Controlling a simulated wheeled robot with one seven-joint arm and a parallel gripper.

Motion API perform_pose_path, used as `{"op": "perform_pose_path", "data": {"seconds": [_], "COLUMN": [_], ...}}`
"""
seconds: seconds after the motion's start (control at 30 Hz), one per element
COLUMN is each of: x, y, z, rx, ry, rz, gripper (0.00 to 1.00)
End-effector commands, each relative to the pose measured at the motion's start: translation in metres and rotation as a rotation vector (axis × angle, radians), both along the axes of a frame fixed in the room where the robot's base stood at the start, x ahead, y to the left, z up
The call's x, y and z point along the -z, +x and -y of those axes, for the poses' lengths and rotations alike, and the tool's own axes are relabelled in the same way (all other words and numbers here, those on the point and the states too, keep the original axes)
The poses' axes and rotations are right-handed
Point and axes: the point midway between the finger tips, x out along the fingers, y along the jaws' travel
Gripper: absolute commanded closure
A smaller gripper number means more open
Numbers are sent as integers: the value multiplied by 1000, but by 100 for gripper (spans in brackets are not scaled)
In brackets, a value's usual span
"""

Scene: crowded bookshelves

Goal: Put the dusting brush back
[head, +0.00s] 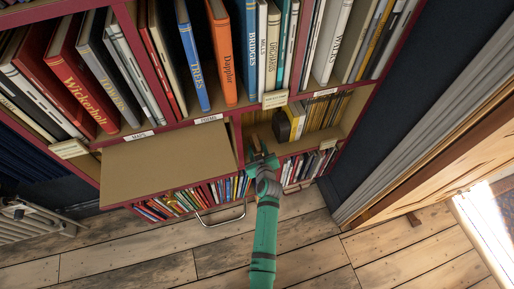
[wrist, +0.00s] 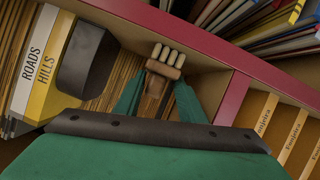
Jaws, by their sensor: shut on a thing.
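My gripper (head: 264,163) is shut on the dusting brush, in front of the lower open compartment (head: 258,131). In the wrist view my gripper's green fingers (wrist: 158,98) stand either side of the brush (wrist: 167,70). The brush has a brown wooden body and a row of pale tufts pointing away from my gripper. Part of it is hidden between the fingers. In the head view the brush is small and mostly covered by my gripper. I cannot tell whether it touches the shelf.
A dark rounded block (wrist: 88,60) stands beside the yellow and white books (wrist: 35,65) at left in the wrist view. A red upright (wrist: 232,98) is at right. A brown flap (head: 165,163) juts out left of my arm. A drawer of thin books (head: 190,200) is below.

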Motion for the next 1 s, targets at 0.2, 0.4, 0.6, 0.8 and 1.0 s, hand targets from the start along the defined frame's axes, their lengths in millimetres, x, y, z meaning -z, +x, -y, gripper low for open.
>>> {"op": "perform_pose_path", "data": {"seconds": [0.2, 0.4, 0.6, 0.8, 1.0], "x": [0, 0, -7, -21, -35], "y": [0, 0, -15, -50, -83], "z": [0, 0, 3, 11, 17], "rx": [0, 0, 1, 1, 1], "ry": [0, 0, 0, -1, 1], "rz": [0, 0, -2, -1, -1], "gripper": [45, 45, 45, 45, 45]}}
